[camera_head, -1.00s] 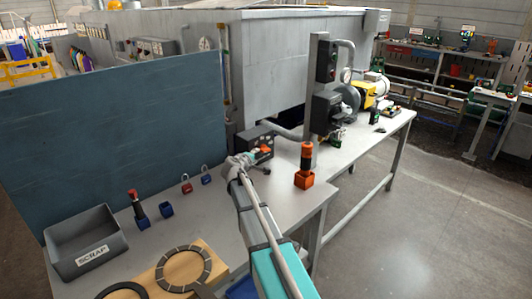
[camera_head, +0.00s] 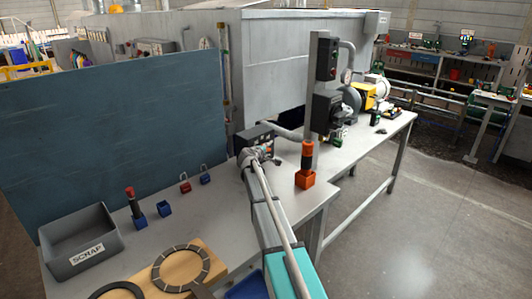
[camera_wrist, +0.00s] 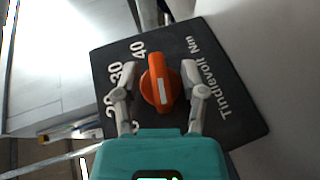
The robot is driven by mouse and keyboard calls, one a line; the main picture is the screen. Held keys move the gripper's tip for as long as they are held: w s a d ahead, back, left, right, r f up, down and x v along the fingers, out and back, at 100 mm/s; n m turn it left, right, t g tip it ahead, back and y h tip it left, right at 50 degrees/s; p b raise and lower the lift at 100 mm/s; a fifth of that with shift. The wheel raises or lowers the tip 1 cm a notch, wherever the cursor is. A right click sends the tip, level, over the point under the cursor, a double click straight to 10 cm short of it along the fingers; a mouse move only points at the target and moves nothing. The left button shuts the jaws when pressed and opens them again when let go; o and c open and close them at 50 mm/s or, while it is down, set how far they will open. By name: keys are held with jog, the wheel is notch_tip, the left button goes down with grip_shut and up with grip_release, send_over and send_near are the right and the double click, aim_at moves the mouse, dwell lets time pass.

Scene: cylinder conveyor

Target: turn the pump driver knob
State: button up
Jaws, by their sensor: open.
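The pump driver knob (camera_wrist: 160,82) is orange with a white pointer stripe, on a dark dial box (camera_wrist: 222,72) marked 20, 30, 40 and "Tindlevolt Nm". In the wrist view my gripper (camera_wrist: 157,92) is open, with one finger on each side of the knob. Whether either finger touches the knob I cannot tell. In the head view the dark box (camera_head: 258,136) stands at the back of the bench, and my gripper (camera_head: 262,154) is in front of it, hiding the knob.
An orange block with a dark and orange cylinder (camera_head: 305,178) stands right of my arm. A post with a control box (camera_head: 327,58) rises behind it. A grey scrap bin (camera_head: 83,240), small padlocks (camera_head: 185,187) and a ring on a wooden board (camera_head: 205,252) lie to the left.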

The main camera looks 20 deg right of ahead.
grip_shut()
dwell(0.3)
jog(key=shift+f+t+h+b, duration=0.25)
jog(key=shift+t+h+b, duration=0.05)
jog(key=shift+b, duration=0.65)
jog(key=shift+r+b, duration=0.15)
jog(key=shift+b, duration=0.2)
jog(key=shift+t+h, duration=0.3)
grip_release()
jog(key=shift+r+g+y+p, duration=0.25)
jog(key=shift+g+y+p, duration=0.35)
jog(key=shift+p, duration=0.8)
